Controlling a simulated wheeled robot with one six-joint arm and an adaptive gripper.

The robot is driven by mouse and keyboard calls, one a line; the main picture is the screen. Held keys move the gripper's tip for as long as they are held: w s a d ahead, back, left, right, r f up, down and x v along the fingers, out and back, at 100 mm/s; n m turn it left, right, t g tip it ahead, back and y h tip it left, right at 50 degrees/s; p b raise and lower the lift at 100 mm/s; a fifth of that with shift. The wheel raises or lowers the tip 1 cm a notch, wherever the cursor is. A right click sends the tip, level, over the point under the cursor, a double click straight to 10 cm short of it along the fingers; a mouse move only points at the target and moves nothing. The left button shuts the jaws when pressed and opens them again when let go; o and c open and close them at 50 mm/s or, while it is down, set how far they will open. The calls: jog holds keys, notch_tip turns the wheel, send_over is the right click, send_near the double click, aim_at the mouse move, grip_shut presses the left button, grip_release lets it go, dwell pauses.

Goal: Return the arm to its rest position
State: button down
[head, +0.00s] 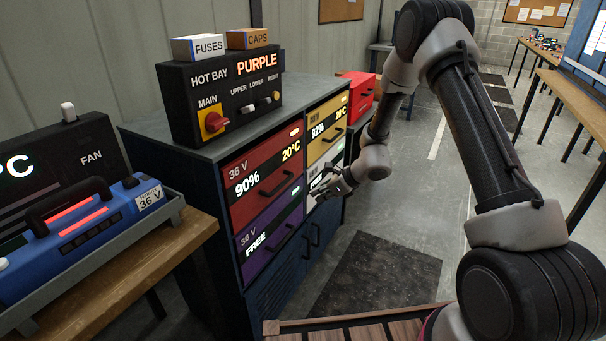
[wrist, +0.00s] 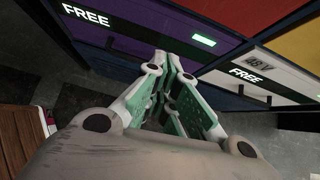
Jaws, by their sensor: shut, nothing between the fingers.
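My arm (head: 490,150) reaches in from the right of the head view, bends at the top and hangs down toward the battery cabinet. My gripper (head: 328,190) is in front of the cabinet's right-hand drawer column, close to a pale drawer that it partly hides. In the wrist view my gripper (wrist: 174,62) shows green-padded fingers drawn together with nothing held. A purple drawer marked FREE (wrist: 140,28) and a white drawer marked 48 V FREE (wrist: 270,78) lie beyond the fingertips. I cannot tell whether the fingers touch the cabinet.
The blue cabinet (head: 219,200) carries a black HOT BAY box (head: 215,100) and has red (head: 262,172) and yellow (head: 327,128) drawers. A bench with a blue battery unit (head: 80,225) stands left. A dark mat (head: 375,275) lies on open floor. Workbenches (head: 575,100) line the right.

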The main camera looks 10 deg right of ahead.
jog(key=s+d+r+n+g, duration=0.2)
jog(key=s+n+g, duration=0.1)
jog(key=s+n, duration=0.3)
jog(key=s+d+r+n+g, duration=0.25)
jog(key=s+n, duration=0.25)
jog(key=s, duration=0.4)
jog(key=s+d+r+n+t+h, duration=0.2)
jog(key=s+d+r+n, duration=0.4)
jog(key=r, duration=0.8)
jog(key=s+d+r+n+t+h, duration=0.2)
jog(key=s+d+r+n+h, duration=0.3)
jog(key=s+d+r, duration=0.6)
jog(key=s+r+n, duration=0.2)
jog(key=s+r, duration=0.2)
jog(key=s, duration=0.2)
jog(key=shift+s+d+r+t, duration=0.25)
jog(key=shift+d+r+t, duration=0.05)
jog(key=shift+d+t, duration=0.1)
